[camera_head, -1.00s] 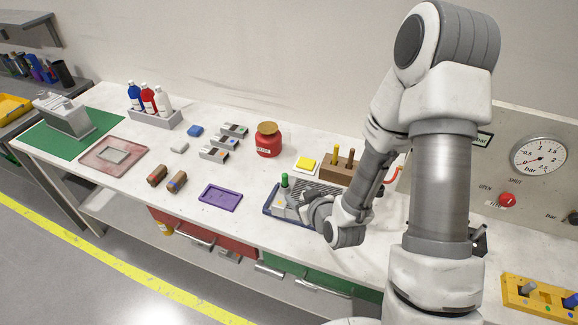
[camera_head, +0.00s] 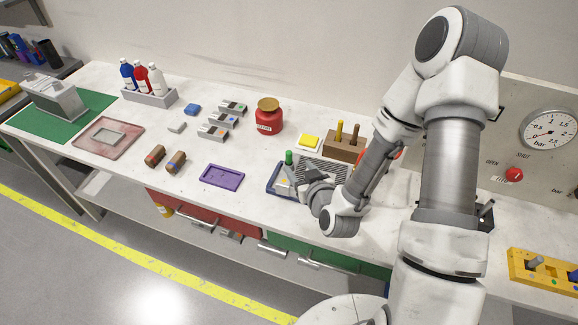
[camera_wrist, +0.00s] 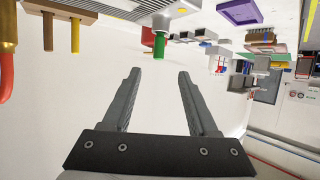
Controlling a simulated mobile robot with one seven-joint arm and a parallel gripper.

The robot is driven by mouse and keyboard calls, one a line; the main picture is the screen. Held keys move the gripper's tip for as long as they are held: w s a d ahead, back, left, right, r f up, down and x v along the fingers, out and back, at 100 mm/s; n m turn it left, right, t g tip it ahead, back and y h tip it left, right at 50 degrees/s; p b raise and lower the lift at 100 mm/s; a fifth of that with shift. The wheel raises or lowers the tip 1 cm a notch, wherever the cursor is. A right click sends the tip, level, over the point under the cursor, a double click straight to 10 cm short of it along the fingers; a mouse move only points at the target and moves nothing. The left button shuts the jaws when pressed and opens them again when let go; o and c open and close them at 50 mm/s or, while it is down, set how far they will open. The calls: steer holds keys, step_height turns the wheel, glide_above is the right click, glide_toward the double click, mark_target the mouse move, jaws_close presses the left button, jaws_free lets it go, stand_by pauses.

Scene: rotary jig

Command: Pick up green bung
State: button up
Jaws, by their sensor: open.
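The green bung (camera_head: 289,157) stands upright in a grey fixture (camera_head: 286,180) on a dark blue tray (camera_head: 271,187). In the wrist view the picture is upside down, and the green bung (camera_wrist: 159,46) hangs from the pale fixture (camera_wrist: 150,12). My gripper (camera_head: 302,181) is low beside the fixture, to the right of and below the bung in the head view. In the wrist view my gripper (camera_wrist: 159,74) is open and empty. The bung lies just beyond the fingertips, roughly centred between them, with a gap. My wrist hides part of the tray.
A brown block (camera_head: 344,147) with upright pegs and a yellow pad (camera_head: 308,142) stand behind the tray. A red jar (camera_head: 269,118) is farther back. A purple tray (camera_head: 222,175) lies to the left with clear table around it. A gauge panel (camera_head: 530,150) stands at right.

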mark_target(289, 156)
steer(key=b, duration=0.2)
steer(key=shift+w+f+b, duration=0.4)
steer(key=shift+a+b, duration=0.1)
steer(key=shift+b, duration=0.35)
steer(key=b, duration=0.2)
steer(key=shift+w+a+f+b, duration=0.15)
steer(key=shift+w+f+b, duration=0.05)
steer(key=shift+b, duration=0.2)
steer(key=b+x, duration=0.2)
steer(key=b, duration=0.3)
steer(key=shift+w+f+b, duration=0.1)
steer(key=shift+w+b, duration=0.1)
steer(key=shift+b, duration=0.15)
steer(key=x, duration=0.2)
steer(key=p+x, duration=0.1)
steer(key=x, duration=0.1)
steer(key=shift+w, duration=0.2)
steer(key=shift+x, duration=2.75)
jaws_close()
